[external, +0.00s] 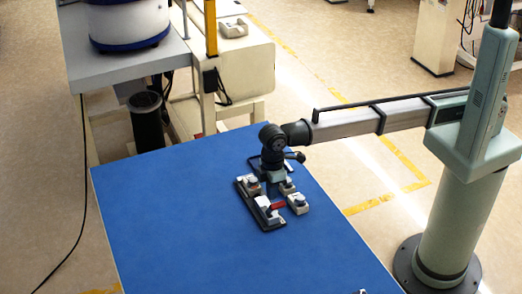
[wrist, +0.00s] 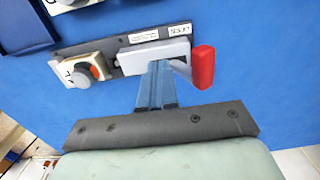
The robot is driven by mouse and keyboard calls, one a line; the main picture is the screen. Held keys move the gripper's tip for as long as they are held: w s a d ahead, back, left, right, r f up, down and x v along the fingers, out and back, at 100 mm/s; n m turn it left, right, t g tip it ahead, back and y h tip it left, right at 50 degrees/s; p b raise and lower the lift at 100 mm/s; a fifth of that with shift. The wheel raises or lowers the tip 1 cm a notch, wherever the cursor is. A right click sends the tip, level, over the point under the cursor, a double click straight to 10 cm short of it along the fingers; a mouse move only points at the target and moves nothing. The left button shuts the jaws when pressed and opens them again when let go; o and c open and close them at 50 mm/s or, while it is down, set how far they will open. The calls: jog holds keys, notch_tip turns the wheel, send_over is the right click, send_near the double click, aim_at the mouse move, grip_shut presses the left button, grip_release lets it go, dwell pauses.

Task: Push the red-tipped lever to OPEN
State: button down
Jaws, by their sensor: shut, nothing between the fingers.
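The red-tipped lever (wrist: 203,67) shows in the wrist view just right of my fingers, its red grip standing out from a pale arm at the end of a white housing (wrist: 152,58). Two small labels lie on the dark base plate (wrist: 115,42) beyond the housing; I cannot read them reliably. In the external view the red tip (external: 278,205) lies just below my gripper. My gripper (wrist: 158,68) is shut and empty, with its blue-grey fingertips in front of the housing, left of the red tip. Whether they touch the housing or lever arm is unclear.
A box with a grey knob and orange part (wrist: 82,72) sits on the same plate, left of the housing. Separate small control boxes (external: 298,203) stand close by on the blue table (external: 170,220).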

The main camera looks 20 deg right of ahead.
notch_tip(320, 180, up, 7)
jog(key=shift+f, duration=0.15)
dwell(0.7)
